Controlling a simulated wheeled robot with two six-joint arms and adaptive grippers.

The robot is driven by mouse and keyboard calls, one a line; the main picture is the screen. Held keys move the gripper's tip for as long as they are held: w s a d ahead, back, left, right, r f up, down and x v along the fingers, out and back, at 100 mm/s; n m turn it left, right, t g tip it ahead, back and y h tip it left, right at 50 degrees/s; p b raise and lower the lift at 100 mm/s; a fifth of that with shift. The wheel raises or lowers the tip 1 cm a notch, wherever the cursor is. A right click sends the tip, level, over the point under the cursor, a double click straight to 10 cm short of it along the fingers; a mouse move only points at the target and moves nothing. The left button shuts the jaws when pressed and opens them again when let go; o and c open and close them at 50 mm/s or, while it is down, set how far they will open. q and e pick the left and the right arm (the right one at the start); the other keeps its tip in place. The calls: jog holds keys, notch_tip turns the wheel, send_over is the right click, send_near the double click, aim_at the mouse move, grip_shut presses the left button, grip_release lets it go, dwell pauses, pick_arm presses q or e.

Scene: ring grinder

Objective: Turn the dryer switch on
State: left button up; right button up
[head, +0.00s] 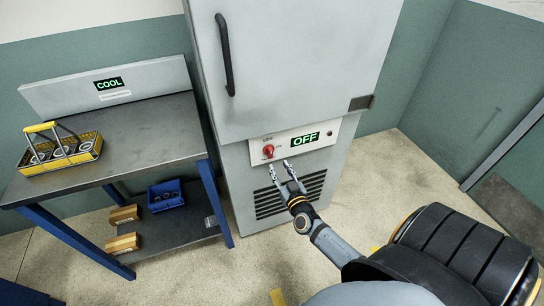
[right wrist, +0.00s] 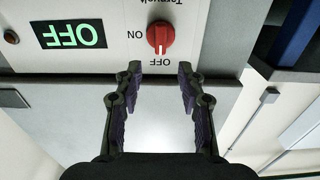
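The dryer (head: 295,75) is a tall grey cabinet in the middle of the head view. Its white control panel (head: 290,146) carries a red rotary switch (head: 268,151) and a display (head: 305,139) reading OFF in green. In the right wrist view the panel appears upside down, with the red switch (right wrist: 160,38) near the top and the display (right wrist: 69,34) left of it. ON and OFF are printed beside the switch. My right gripper (head: 283,172) is open and empty, just below the switch; its fingers (right wrist: 158,75) are spread and appear apart from it. My left gripper is not in view.
A metal table (head: 120,140) with blue legs stands left of the dryer, holding a yellow carrier (head: 60,154) with rings. A blue bin (head: 166,196) and wooden blocks (head: 123,215) are on its lower shelf.

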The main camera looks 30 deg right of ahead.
aim_at(271, 153)
jog(key=b+x, duration=0.1)
jog(key=x, duration=0.6)
jog(key=shift+f, duration=0.15)
jog(key=shift+w+d, duration=0.1)
jog(key=shift+w, duration=0.6)
grip_shut()
